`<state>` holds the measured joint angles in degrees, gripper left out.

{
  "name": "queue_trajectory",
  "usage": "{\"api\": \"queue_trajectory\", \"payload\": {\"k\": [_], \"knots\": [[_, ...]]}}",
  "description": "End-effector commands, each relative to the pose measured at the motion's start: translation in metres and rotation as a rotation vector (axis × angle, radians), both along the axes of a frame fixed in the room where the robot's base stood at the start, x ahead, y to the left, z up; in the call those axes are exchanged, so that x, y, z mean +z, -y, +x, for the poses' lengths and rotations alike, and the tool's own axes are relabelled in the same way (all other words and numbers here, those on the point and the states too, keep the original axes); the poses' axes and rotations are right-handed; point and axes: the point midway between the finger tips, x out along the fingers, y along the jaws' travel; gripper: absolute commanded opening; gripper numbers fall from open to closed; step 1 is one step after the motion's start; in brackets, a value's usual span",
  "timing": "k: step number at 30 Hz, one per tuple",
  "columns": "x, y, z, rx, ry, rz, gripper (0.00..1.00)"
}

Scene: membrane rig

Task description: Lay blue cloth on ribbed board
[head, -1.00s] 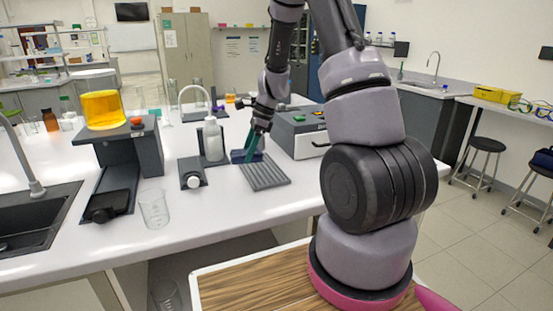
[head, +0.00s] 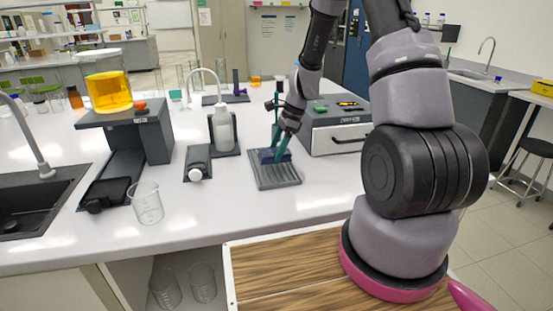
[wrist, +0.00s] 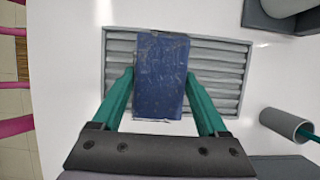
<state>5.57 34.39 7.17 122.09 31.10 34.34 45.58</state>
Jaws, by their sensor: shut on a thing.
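The blue cloth (head: 267,157) is a dark blue, folded-looking rectangle. In the wrist view the cloth (wrist: 160,60) sits between the two green fingers of my gripper (wrist: 161,78), which is shut on its sides. The grey ribbed board (head: 278,181) lies flat on the white bench. In the head view the cloth is over the board's far part. In the wrist view the board (wrist: 217,75) shows beneath and on both sides of the cloth, more on the right. I cannot tell whether the cloth touches the ribs. My gripper also shows in the head view (head: 280,150).
A grey device with a drawer handle (head: 335,128) stands right of the board. Bench in front of the board is clear.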

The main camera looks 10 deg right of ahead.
Motion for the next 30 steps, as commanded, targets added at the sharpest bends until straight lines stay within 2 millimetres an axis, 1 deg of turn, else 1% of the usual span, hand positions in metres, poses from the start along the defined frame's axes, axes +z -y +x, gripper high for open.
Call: {"api": "queue_trajectory", "payload": {"k": [3, 6, 17, 18, 19, 26, 30], "knots": [[-0.019, 0.000, -0.001, 0.000, -0.004, 0.000, 0.24], [-0.030, 0.000, 0.000, -0.001, -0.003, 0.000, 0.24], [-0.033, 0.000, 0.000, -0.001, -0.001, 0.000, 0.24], [-0.032, 0.000, 0.000, -0.001, 0.000, 0.000, 0.92], [-0.032, 0.000, 0.000, -0.001, 0.000, 0.000, 1.00], [-0.032, 0.000, 0.000, 0.000, 0.000, 0.000, 1.00], [-0.022, 0.003, 0.001, 0.000, 0.002, -0.001, 1.00]]}}
